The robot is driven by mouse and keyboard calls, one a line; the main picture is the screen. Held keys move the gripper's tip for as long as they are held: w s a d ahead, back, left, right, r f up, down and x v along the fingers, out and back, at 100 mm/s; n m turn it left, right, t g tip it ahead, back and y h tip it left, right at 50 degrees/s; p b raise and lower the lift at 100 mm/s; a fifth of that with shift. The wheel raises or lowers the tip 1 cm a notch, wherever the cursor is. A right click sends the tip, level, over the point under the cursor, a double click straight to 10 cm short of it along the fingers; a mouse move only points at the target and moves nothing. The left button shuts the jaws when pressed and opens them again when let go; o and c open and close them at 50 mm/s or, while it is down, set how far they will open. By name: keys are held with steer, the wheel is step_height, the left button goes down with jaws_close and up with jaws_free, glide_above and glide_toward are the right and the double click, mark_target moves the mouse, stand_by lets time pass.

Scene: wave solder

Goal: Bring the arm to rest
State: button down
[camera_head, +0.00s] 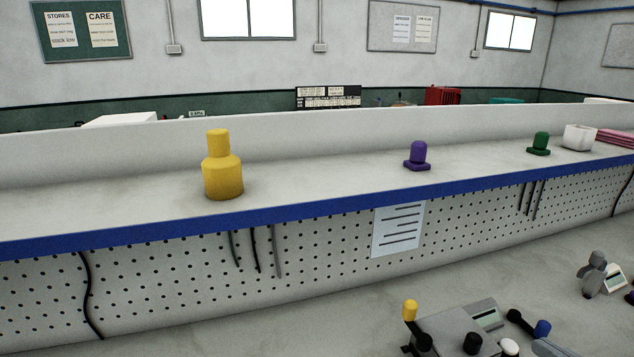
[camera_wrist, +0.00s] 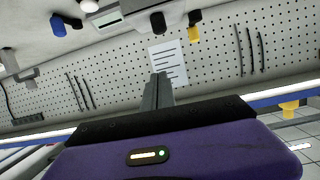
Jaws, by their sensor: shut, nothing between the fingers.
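My gripper (camera_wrist: 159,80) shows in the wrist view, with its purple body along the bottom and its two dark fingers together in the middle. The fingers are shut with nothing between them. They point toward the perforated panel and overlap the lower part of a printed sheet (camera_wrist: 168,58) in the picture; I cannot tell the gap. My gripper does not show in the head view.
In the head view, a blue-edged shelf (camera_head: 110,204) bears a yellow bottle (camera_head: 222,176), a purple knobbed piece (camera_head: 418,154), a green one (camera_head: 540,143) and a white bin (camera_head: 579,137). Below, a grey device (camera_head: 450,325) with several knobs stands on the bench (camera_head: 330,320).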

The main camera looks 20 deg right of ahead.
steer(key=s+d+r+m+t+h, duration=0.1)
steer(key=d+r+m+h, duration=0.1)
steer(key=d+m+h, duration=0.35)
steer(key=s+a+f+n+y, duration=0.1)
steer(key=s+a+f, duration=0.3)
steer(key=a, duration=0.5)
steer(key=s+a+f+n+y, duration=0.2)
steer(key=s+a+f+n, duration=0.1)
steer(key=s+a, duration=0.6)
steer(key=s+a+f+n+y, duration=0.2)
steer(key=s+a+f, duration=0.3)
steer(key=a, duration=0.6)
steer(key=shift+s+a+f+g, duration=0.15)
steer(key=shift+s+f+g, duration=0.2)
steer(key=shift+s, duration=0.55)
